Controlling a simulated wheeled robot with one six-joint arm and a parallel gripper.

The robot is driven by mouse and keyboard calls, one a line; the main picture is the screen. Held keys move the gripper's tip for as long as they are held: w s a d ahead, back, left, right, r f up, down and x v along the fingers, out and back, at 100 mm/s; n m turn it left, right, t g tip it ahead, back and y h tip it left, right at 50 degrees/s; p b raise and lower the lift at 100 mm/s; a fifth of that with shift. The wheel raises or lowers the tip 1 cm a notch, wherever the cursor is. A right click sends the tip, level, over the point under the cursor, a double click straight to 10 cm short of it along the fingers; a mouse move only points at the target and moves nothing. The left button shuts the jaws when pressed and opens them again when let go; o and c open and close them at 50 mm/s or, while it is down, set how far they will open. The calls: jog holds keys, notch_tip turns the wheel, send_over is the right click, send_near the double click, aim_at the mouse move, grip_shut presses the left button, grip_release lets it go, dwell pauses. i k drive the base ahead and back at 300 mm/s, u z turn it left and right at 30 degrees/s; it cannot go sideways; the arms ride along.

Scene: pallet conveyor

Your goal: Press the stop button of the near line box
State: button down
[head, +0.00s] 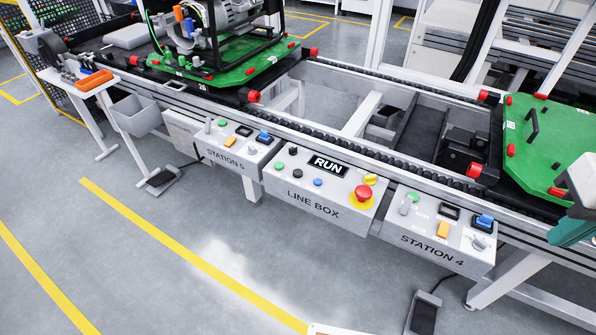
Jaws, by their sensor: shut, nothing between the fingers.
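The line box (315,207) is a light grey panel on the near side of the conveyor, between the Station 5 and Station 4 boxes. Its display (328,165) reads RUN. A large red mushroom button (362,194) sits on a yellow base at its right end, with a small yellow part (370,179) behind it. A green button (279,165), dark buttons and a blue button (318,182) sit further left. Which one is labelled stop is too small to read. My gripper's fingers do not show. Nothing covers the line box.
The Station 5 box (226,164) and Station 4 box (432,250) flank the line box. Green pallets (255,62) (545,135) sit on the conveyor. A foot pedal (424,314) lies on the floor at lower right. The floor in front is clear, with yellow lines.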

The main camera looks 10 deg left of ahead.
aim_at(297, 173)
jog(key=k, duration=0.65)
jog(key=u, duration=0.35)
jog(key=i, duration=0.3)
jog(key=u, duration=0.65)
jog(key=i, duration=0.95)
jog(key=z, duration=0.4)
